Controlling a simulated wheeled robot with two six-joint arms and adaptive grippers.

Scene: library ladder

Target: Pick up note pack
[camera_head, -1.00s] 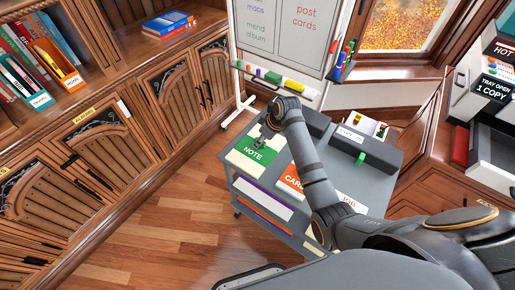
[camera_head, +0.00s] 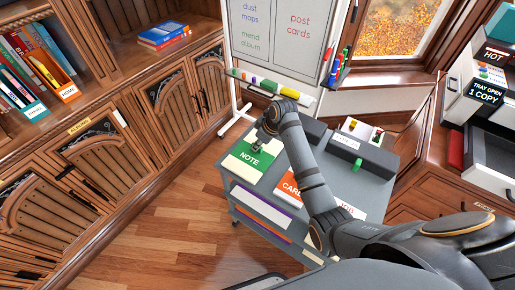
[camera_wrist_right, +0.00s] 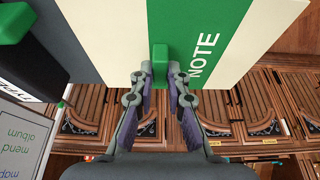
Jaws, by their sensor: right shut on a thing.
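The note pack (camera_head: 246,164) is a flat cream and green pack marked NOTE, at the left end of the grey cart's top in the head view. It also fills the top of the right wrist view (camera_wrist_right: 225,25), with a small green grip tab (camera_wrist_right: 160,58) standing on it. My right gripper (camera_wrist_right: 160,78) has its two fingers closed on this tab. In the head view my right gripper (camera_head: 258,141) is over the pack's far part and hides some of it. I cannot tell whether the pack is clear of the cart. My left gripper is not in view.
The cart (camera_head: 375,197) also holds an orange and white card pack (camera_head: 291,188), a white pack marked JOB (camera_head: 350,207) and dark boxes. A whiteboard (camera_head: 283,40) stands behind. Wooden cabinets line the left; floor (camera_head: 165,230) is free between.

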